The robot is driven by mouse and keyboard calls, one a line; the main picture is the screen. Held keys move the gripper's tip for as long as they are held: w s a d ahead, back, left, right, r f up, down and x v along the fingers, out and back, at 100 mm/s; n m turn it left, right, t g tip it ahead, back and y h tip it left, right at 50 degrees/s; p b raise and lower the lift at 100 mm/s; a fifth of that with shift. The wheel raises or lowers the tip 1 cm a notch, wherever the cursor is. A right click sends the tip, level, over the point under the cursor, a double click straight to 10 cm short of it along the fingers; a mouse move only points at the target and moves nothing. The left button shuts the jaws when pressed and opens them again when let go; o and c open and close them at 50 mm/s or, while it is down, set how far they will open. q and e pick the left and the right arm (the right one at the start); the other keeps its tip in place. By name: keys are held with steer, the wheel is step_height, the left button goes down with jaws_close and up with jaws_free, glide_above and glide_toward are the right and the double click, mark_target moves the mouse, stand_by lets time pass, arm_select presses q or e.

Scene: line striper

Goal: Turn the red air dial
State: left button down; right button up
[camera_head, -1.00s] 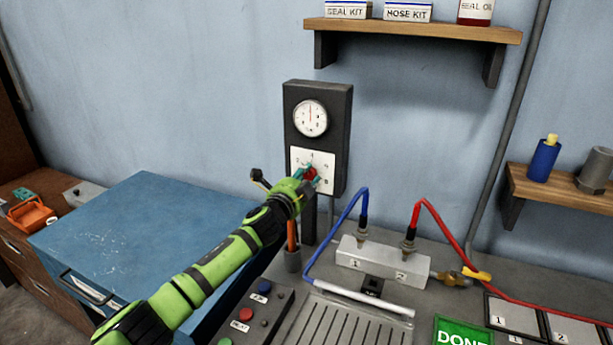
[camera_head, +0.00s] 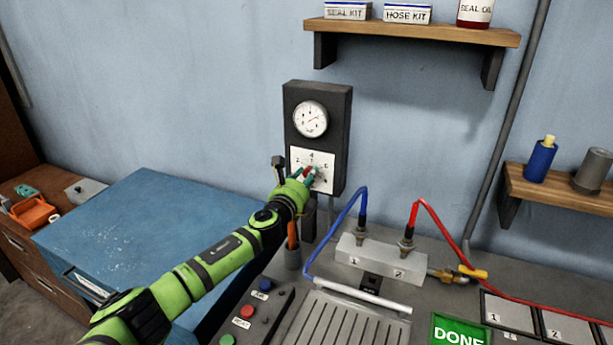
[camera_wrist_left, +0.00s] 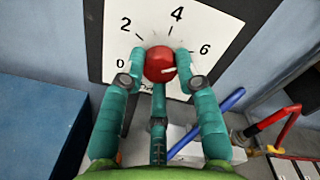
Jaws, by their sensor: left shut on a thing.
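The red air dial (camera_wrist_left: 159,64) is a round red knob with a pale pointer line, on a white plate (camera_wrist_left: 205,30) marked 0, 2, 4 and 6. The pointer line lies toward the right, near the 6 side. In the head view the plate sits on a dark panel (camera_head: 343,130) below a round white gauge (camera_head: 310,119), whose needle tilts to the upper right. My left gripper (camera_wrist_left: 161,66) has its teal fingers closed around the dial's sides; it also shows in the head view (camera_head: 308,175). The fingers hide most of the dial there. My right gripper is out of view.
A blue cabinet (camera_head: 150,225) stands at the lower left. A metal block (camera_head: 382,259) with a blue hose (camera_head: 335,235) and a red hose (camera_head: 440,222) is on the grey bench to the right. A wooden shelf (camera_head: 410,31) hangs above.

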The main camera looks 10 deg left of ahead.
arm_select(q)
steer(key=shift+a+r+m, duration=0.15)
steer(key=shift+m, duration=0.45)
steer(key=c, duration=0.9)
jaws_free()
steer(key=shift+s, duration=0.5)
steer(key=s+a, duration=0.2)
steer(key=s, duration=0.8)
steer(key=shift+s, duration=0.4)
